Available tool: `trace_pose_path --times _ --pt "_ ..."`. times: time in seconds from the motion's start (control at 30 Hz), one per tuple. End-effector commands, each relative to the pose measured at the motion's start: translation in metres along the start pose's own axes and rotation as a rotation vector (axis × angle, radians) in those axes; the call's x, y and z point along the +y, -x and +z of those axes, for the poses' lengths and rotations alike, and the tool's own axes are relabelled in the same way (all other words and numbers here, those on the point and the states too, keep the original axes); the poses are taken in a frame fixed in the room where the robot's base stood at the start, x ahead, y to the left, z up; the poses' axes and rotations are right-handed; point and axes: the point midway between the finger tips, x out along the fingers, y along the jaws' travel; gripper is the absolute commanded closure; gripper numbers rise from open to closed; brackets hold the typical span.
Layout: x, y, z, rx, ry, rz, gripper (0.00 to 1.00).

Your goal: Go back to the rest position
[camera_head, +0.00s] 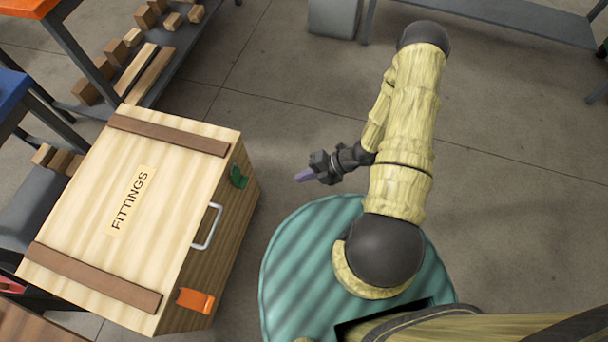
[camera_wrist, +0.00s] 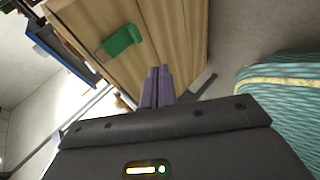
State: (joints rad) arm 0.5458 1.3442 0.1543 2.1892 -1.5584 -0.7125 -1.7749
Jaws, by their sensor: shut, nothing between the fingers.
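My gripper (camera_head: 305,175) hangs in free air in the head view, to the right of the wooden fittings crate (camera_head: 75,208) and apart from it. Its purple fingers are together and empty in the wrist view (camera_wrist: 158,86). My arm rises above my teal base and bends back down to the gripper. The crate's lid is down, with a metal handle (camera_head: 207,226) on its right side. A green latch (camera_head: 238,177) and an orange latch (camera_head: 195,300) sit on that same side. The green latch also shows in the wrist view (camera_wrist: 120,41).
A low shelf with several wood blocks (camera_head: 132,37) stands at the upper left. A blue-topped table (camera_head: 12,88) is at the left edge. A grey bin (camera_head: 334,17) and a grey shelf (camera_head: 500,12) are at the back. The concrete floor (camera_head: 510,140) on the right is clear.

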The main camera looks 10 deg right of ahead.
Motion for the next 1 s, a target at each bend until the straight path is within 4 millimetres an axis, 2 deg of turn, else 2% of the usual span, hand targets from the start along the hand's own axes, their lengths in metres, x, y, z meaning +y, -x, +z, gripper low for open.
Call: trace_pose_path --times 0.43,0.57,0.77,1.0 --pt "0.000 0.001 0.001 -0.003 -0.003 -0.003 1.00" --pt "0.004 0.006 0.009 -0.028 -0.046 -0.047 1.00" --pt "0.019 0.038 0.039 -0.172 -0.264 -0.210 1.00" --pt "0.051 0.095 0.067 -0.457 -0.637 -0.339 1.00"
